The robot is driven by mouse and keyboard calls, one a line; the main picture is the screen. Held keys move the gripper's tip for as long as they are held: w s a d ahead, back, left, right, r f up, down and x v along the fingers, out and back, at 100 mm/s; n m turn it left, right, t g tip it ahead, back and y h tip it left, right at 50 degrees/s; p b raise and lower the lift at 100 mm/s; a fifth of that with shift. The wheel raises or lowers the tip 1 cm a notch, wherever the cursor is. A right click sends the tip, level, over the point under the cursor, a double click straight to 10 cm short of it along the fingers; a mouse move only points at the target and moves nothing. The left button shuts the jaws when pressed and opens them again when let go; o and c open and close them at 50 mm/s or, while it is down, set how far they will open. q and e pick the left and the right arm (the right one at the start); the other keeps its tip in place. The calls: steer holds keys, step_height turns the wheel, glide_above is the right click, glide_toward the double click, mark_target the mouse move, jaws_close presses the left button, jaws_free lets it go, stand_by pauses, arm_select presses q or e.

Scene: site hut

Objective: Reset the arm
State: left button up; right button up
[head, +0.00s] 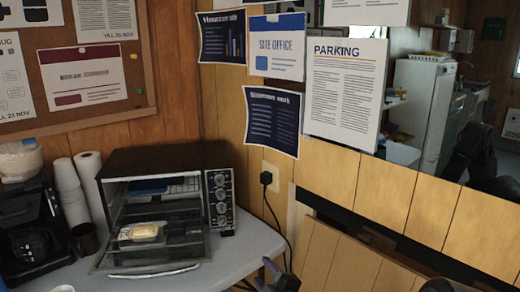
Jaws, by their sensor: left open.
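My left gripper (278,277) shows at the bottom edge, right of the table's front corner. Only its dark top end is in the picture; it is open, and I see nothing between its fingers. The rest of the left arm is below the frame. My right gripper is not in clear view.
A toaster oven (222,207) stands on the grey table (232,262), its glass door down and a pale food item in a dish (143,232) at its front. A black coffee maker (30,225), dark mug (84,239) and paper rolls (70,190) stand left. A cord hangs from the wall socket (268,178).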

arm_select(q)
steer(key=s+a+f+m+g+h+p, duration=0.25)
steer(key=s+a+f+m, duration=0.2)
steer(key=f, duration=0.45)
steer(key=s+a+f+m+g+h+p, duration=0.2)
steer(key=s+a+f+m+g+h, duration=0.15)
steer(key=a+f, duration=0.45)
steer(key=s+d+f+m+g+h+p, duration=0.1)
steer(key=s+f+m+g, duration=0.1)
steer(key=s, duration=0.7)
steer(key=s+d+f+m+g+h+p, duration=0.1)
steer(key=s+m+g+h, duration=0.1)
steer(key=s, duration=0.7)
steer(key=s+d+f+m+g+h+p, duration=0.1)
steer(key=s+g, duration=0.3)
steer(key=s, duration=0.6)
steer(key=shift+d+f+m, duration=0.4)
steer(key=shift+f+m, duration=0.45)
steer(key=shift+m, duration=0.05)
steer(key=shift+c, duration=0.2)
